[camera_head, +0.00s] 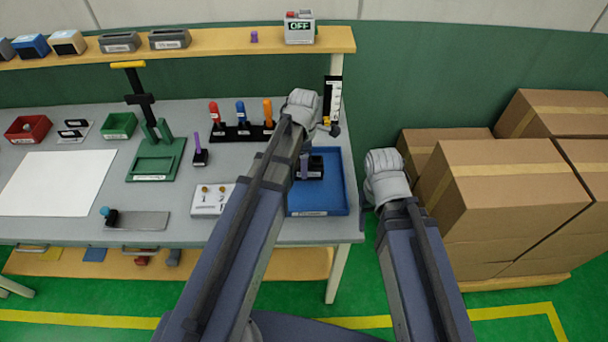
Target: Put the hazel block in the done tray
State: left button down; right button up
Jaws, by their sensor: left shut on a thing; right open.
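A blue tray (335,185) lies at the right end of the grey table, with an unreadable label; it may be the done tray. A dark labelled block with a purple upright piece (304,168) stands in it, partly behind my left arm. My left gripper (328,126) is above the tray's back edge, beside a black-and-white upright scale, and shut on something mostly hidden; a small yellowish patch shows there. I cannot tell whether this is the hazel block. My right gripper (367,206) is open, just off the table's right edge; its fingers are mostly hidden.
A rack with red, blue and orange handles (241,132) stands behind my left arm. A white numbered plate (211,200) lies left of the tray. A green press fixture (157,160) is further left. Cardboard boxes (505,185) fill the right. A wooden shelf (220,42) spans the back.

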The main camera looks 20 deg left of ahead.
pick_arm(q)
jog(key=shift+f+b, duration=1.8)
jog(key=shift+b, duration=0.05)
jog(key=shift+f, duration=0.2)
grip_release()
jog(key=shift+r, duration=0.1)
notch_tip(320, 180, up, 12)
jog(key=p, duration=1.2)
jog(key=shift+r, duration=0.2)
jog(key=shift+f, duration=0.1)
